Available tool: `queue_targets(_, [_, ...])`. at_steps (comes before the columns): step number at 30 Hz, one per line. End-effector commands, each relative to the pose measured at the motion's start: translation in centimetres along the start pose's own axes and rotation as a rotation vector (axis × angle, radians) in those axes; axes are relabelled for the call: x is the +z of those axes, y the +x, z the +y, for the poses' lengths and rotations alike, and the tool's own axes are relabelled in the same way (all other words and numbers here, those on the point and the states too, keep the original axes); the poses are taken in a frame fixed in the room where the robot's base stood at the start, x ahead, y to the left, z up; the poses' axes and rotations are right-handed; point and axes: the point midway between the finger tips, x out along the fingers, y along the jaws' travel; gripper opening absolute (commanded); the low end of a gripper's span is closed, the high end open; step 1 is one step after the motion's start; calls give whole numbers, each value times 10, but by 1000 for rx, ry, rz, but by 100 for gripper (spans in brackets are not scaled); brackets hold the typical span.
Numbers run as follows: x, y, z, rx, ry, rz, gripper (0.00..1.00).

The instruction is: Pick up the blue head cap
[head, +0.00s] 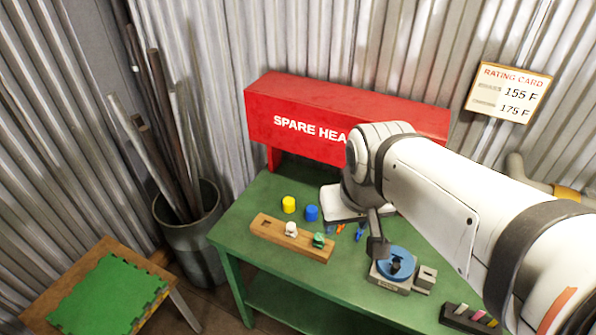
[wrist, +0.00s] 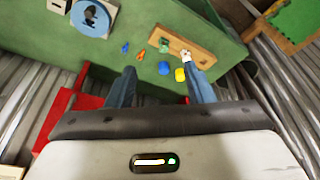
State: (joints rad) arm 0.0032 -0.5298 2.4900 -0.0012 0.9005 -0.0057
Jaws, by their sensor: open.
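The blue head cap (head: 312,213) is a short blue cylinder standing on the green bench, just right of a yellow cap (head: 289,204). In the wrist view the blue cap (wrist: 163,68) shows between my two blue fingers, beside the yellow cap (wrist: 180,74). My gripper (wrist: 161,72) is open and empty. Its fingers point toward the bench on either side of the blue cap in that view. I cannot tell how high they are above it. In the head view my gripper's body is to the right of the cap, and my arm hides part of the bench.
A wooden block (head: 291,240) with white and green heads lies in front of the caps. Small orange and blue pieces lie to the right, near a blue round fixture (head: 397,262). A red SPARE HEADS box (head: 290,108) stands over the bench's back. A green-topped stool (head: 105,295) is at left.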

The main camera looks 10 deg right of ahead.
Motion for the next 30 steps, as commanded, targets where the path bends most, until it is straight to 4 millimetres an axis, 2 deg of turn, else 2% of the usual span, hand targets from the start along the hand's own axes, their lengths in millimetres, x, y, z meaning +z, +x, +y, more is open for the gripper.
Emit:
queue_targets(1, [-5, 7, 0, -1, -3, -6, 52])
queue_targets(5, [-33, 32, 5, -8, -31, -25, 63])
queue_targets(8, [-65, 63, 6, -12, -49, -46, 64])
queue_targets(12, [-110, 116, 6, -18, -79, -72, 64])
queue_targets(18, [-165, 203, 6, -27, -120, -104, 64])
queue_targets(21, [-182, 240, 6, -32, -135, -117, 64])
queue_targets(24, [-194, 267, 7, -34, -146, -124, 64])
queue_targets(30, [-203, 293, 7, -37, -154, -132, 64])
